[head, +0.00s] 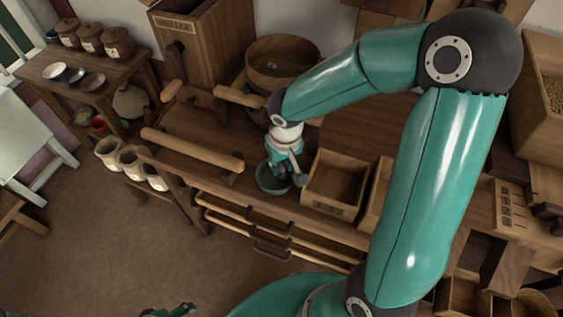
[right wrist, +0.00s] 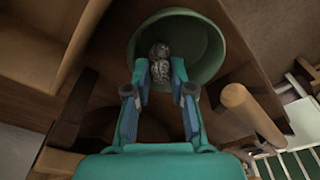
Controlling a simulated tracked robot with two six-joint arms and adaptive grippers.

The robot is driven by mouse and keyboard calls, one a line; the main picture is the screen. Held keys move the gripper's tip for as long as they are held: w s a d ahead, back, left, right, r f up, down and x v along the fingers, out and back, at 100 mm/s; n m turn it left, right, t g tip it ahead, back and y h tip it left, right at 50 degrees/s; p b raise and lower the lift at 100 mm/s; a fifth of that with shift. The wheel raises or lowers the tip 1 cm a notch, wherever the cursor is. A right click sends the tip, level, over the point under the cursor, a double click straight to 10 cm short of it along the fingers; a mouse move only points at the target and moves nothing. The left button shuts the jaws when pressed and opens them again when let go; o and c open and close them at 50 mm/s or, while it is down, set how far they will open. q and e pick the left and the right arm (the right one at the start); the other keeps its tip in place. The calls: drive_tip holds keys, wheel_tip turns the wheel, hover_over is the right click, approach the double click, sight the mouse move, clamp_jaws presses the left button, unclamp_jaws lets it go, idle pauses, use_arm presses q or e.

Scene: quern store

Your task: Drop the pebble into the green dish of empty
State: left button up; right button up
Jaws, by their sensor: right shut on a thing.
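The green dish (head: 262,183) stands on the wooden bench, left of an open wooden box. My right gripper (head: 287,178) points down over it, covering part of the dish. In the right wrist view, the round green dish (right wrist: 205,45) lies beyond the fingertips. My right gripper (right wrist: 160,75) is shut on a grey speckled pebble (right wrist: 158,74). A second grey lump (right wrist: 160,50) shows just past it, within the dish's outline; I cannot tell whether it rests in the dish. A teal piece at the lower edge of the head view looks like my left gripper (head: 170,311), mostly cut off.
An open wooden box (head: 335,180) stands right of the dish. A round wooden tub (head: 280,60) is behind. Wooden rollers (head: 193,149) lie to the left. Several lidded jars (head: 90,40) stand on a side table. My right arm hides much of the right side.

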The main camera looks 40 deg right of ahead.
sight(284, 182)
drive_tip(key=o, duration=0.9)
drive_tip(key=shift+r, duration=0.15)
drive_tip(key=r, duration=0.3)
drive_tip(key=s+r, duration=0.1)
drive_tip(key=r, duration=0.7)
drive_tip(key=shift+s+a+r, duration=0.2)
drive_tip(key=shift+r, duration=0.05)
